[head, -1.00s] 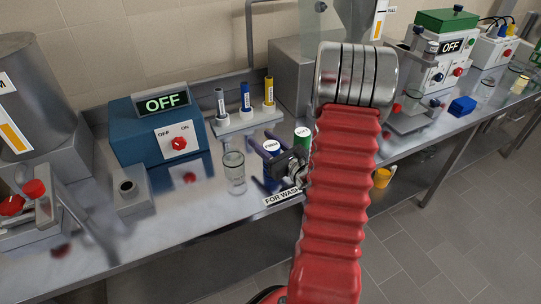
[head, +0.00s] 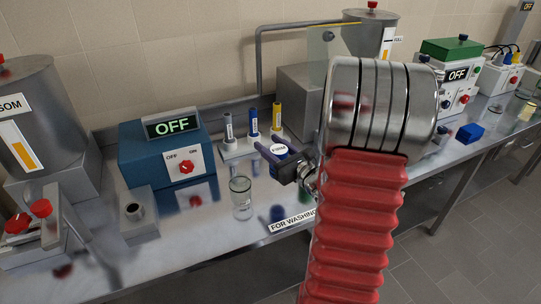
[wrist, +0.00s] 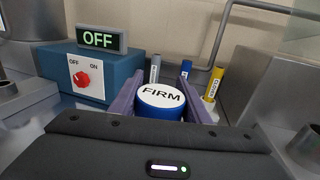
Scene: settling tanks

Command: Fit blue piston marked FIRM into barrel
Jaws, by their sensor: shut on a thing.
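The blue piston (head: 280,150) has a white top marked FIRM. It also shows large between the purple fingers in the wrist view (wrist: 161,112). My gripper (head: 274,157) is shut on it and holds it upright above the bench; a dark blue reflection shows below. A small grey block with a round dark-mouthed collar (head: 135,213) stands left of it on the bench and looks like the barrel, though no label confirms this. The block seems to show at the left edge of the wrist view (wrist: 12,92). The piston's lower end is hidden in the wrist view.
A clear glass (head: 241,199) stands between the grey block and my gripper. A blue box (head: 165,150) reading OFF stands behind. A rack (head: 238,152) holds grey, blue and yellow pieces. A FOR WASHING label (head: 292,220) lies at the front edge. My arm hides the bench right of it.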

